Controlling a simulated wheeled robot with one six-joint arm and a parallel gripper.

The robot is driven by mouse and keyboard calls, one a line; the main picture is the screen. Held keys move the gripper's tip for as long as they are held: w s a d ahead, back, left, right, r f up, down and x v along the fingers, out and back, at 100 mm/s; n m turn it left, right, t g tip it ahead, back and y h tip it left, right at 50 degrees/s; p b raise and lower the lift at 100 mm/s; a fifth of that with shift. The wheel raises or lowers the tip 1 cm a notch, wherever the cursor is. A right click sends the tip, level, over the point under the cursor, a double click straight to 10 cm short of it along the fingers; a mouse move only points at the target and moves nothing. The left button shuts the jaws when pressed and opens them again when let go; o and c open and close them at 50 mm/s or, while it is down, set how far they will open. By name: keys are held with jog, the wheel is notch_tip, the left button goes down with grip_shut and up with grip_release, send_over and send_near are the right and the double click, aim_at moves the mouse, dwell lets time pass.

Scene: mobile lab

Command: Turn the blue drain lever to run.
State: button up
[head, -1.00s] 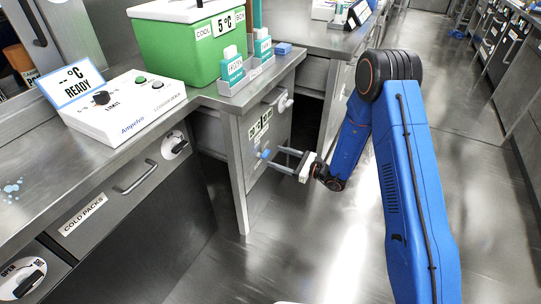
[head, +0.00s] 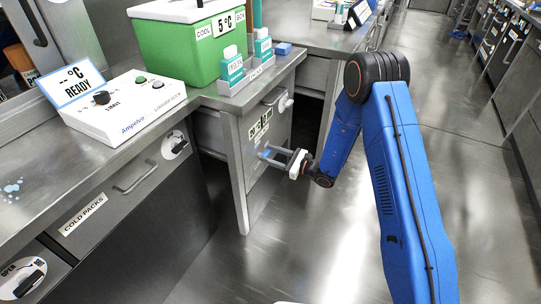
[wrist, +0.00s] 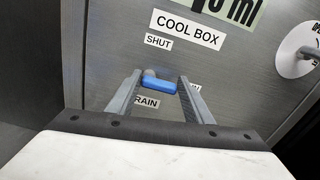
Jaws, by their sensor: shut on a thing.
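The blue drain lever (wrist: 158,86) sits on a grey metal panel, below a SHUT label (wrist: 158,41) and just above a partly covered DRAIN label (wrist: 146,102). In the wrist view it lies roughly crosswise between my two fingers. In the head view the lever (head: 264,154) is a small blue spot at the fingertips. My gripper (wrist: 158,82) is shut on the lever, with one finger at each side. Another label (wrist: 195,87) is mostly hidden behind the right finger. My gripper (head: 270,153) reaches the panel from the right in the head view.
A COOL BOX label (wrist: 188,30) is above the lever. A round white plate with a knob (wrist: 305,48) is at the right. In the head view a green cool box (head: 180,48) stands on the bench above. The floor (head: 320,245) beside the panel is clear.

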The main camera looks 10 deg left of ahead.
jog(key=shift+f+m, duration=0.2)
jog(key=shift+m, duration=0.7)
jog(key=shift+c, duration=0.2)
jog(key=o, duration=1.1)
jog(key=shift+c, duration=0.2)
jog(key=shift+d, duration=0.15)
jog(key=v, duration=1.7)
jog(key=shift+d, duration=0.1)
